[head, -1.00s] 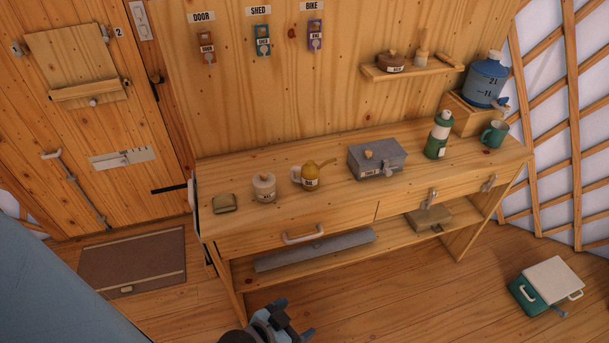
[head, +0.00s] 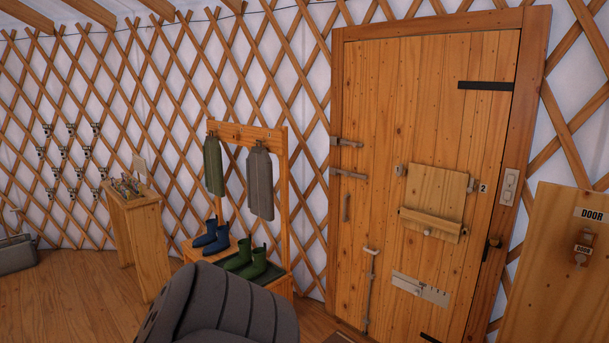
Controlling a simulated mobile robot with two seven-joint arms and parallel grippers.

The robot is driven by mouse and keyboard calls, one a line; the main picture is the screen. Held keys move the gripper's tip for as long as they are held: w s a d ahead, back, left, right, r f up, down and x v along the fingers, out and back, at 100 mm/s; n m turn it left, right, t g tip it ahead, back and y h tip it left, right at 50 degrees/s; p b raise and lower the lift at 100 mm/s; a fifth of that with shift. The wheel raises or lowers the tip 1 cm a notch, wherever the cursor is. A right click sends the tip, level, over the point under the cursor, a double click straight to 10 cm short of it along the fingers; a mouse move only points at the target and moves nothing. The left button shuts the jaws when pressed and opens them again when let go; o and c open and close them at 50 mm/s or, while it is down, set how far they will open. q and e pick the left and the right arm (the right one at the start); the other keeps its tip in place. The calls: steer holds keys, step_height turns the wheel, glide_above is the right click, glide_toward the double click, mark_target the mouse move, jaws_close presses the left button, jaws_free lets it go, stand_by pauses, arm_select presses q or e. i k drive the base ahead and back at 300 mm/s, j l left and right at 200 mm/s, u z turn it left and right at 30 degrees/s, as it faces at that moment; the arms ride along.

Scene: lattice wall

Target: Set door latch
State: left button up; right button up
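The wooden door (head: 380,120) stands shut in its frame in the head view. Two metal fittings (head: 348,174) sit at its left edge, one above the other; the upper one (head: 347,142) reaches toward the frame. A small pull handle (head: 346,208) is below them. A long vertical rod bolt (head: 368,295) is low on the door, next to a pale plate with a slider (head: 420,289). A small hatch board (head: 437,195) with a crossbar is mid-door. Which fitting is the latch, and its exact setting, I cannot tell. Neither gripper is in view.
A dark grey padded seat (head: 220,310) fills the lower foreground, left of the door. A coat rack with boots (head: 285,185) stands left of the door. A small wooden stand (head: 140,235) is further left.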

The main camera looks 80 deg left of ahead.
mark_target(347, 174)
steer(key=u, duration=2.3)
steer(key=i+j, duration=0.15)
steer(key=i, duration=0.3)
steer(key=i+j, duration=0.15)
steer(key=i, duration=0.3)
steer(key=i+j, duration=0.15)
steer(key=i, duration=0.25)
steer(key=i+j, duration=0.15)
steer(key=i, duration=0.3)
